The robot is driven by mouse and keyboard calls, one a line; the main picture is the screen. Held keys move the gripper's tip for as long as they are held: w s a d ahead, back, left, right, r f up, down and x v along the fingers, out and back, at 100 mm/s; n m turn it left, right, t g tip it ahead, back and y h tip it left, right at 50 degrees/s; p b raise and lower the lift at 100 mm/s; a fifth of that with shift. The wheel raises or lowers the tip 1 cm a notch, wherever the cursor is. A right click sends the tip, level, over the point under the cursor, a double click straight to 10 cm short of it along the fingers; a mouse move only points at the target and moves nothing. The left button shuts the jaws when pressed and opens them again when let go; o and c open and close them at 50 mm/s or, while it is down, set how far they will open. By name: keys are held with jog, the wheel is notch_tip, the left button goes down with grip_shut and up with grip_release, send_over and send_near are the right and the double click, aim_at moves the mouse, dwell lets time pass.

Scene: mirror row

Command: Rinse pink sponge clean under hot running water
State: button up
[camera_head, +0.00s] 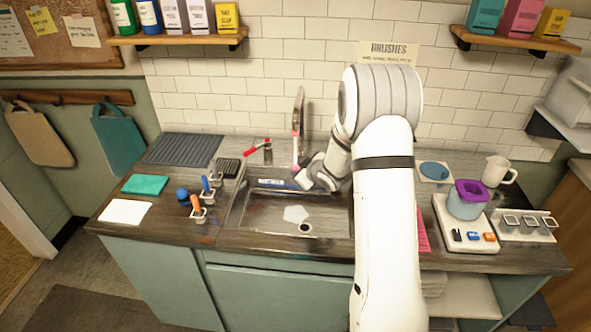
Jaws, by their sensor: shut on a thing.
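My gripper (300,181) is low over the back of the sink (233,212), reached from the right by my white arm. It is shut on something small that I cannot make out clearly. No pink sponge shows plainly, and my wrist and arm hide part of this area. The grey faucet (299,105) rises behind the sink. Below its reddish tip a pale vertical streak (295,155), which looks like running water, comes down close to my gripper. A red-handled tap lever (257,146) stands left of the faucet. A pale patch (295,214) lies on the sink floor near the drain (305,228).
Left of the sink are small brushes in holders (197,208), a teal cloth (145,185), a white sheet (125,212) and a ribbed drainboard (183,150). Right of my arm are a flat pink item (423,236), a purple-rimmed container (468,200) and a white mug (499,171).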

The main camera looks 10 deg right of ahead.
jog(key=s+a+b, duration=0.2)
jog(key=s+b, duration=0.1)
jog(key=s, duration=0.3)
jog(key=shift+s, duration=0.35)
jog(key=shift+a, duration=0.1)
dwell(0.8)
jog(key=s+a+r, duration=0.1)
jog(key=s+r, duration=0.3)
jog(key=shift+s+a+p, duration=0.3)
jog(key=shift+s, duration=0.05)
dwell(0.7)
